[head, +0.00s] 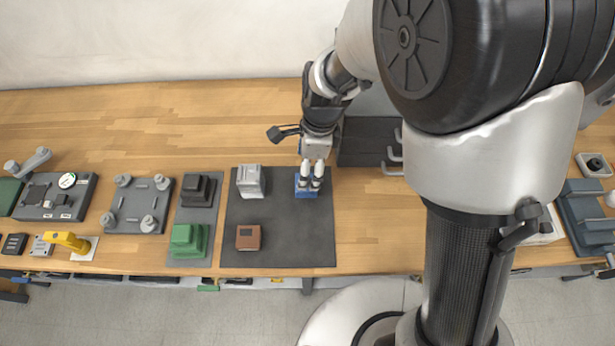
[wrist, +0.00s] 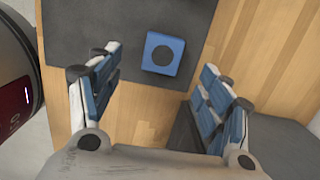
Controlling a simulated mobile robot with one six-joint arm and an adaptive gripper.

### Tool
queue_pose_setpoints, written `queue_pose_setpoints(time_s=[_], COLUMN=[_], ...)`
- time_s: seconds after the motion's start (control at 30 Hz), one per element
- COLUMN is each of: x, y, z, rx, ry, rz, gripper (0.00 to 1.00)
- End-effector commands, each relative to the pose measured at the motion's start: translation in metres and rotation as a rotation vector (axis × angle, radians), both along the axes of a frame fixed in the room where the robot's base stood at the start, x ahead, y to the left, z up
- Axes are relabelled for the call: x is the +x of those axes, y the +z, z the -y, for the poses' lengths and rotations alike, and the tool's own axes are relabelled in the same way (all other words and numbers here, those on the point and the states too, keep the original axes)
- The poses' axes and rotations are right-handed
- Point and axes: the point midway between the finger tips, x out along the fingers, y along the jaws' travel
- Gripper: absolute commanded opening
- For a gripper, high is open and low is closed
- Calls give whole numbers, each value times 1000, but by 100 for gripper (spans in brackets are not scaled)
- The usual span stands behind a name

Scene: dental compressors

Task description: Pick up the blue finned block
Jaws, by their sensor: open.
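The blue finned block (head: 305,191) sits near the upper right corner of the dark mat (head: 280,240) in the head view. In the wrist view the blue block (wrist: 177,42) shows a flat blue face with a dark round spot; its fins cannot be made out. My gripper (head: 312,185) is over the block in the head view and partly covers it. In the wrist view my gripper (wrist: 155,80) is open and empty, with its fingers apart. The block appears beyond the fingertips, not between the pads.
A grey-white block (head: 250,181) and a brown block (head: 248,237) stand on the same mat. Left of it a grey pad bears a black block (head: 198,190) and a green block (head: 187,240). A dark rack (head: 368,143) stands behind right. The wood right of the mat is clear.

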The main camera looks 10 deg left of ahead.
Motion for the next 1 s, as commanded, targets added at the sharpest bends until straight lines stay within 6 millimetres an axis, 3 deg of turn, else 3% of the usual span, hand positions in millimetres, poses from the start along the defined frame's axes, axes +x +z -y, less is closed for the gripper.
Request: queue_pose_setpoints(time_s=[0.03,0.13,0.47,0.73,1.0], x=[-1,-1,0,4,4], y=[-15,-31,-51,-91,-95], z=[-1,-3,-5,-6,-7], rx=[-2,-1,0,-1,0], ry=[1,2,1,2,2], rz=[-3,-1,0,0,1], gripper=[72,72,72,72,72])
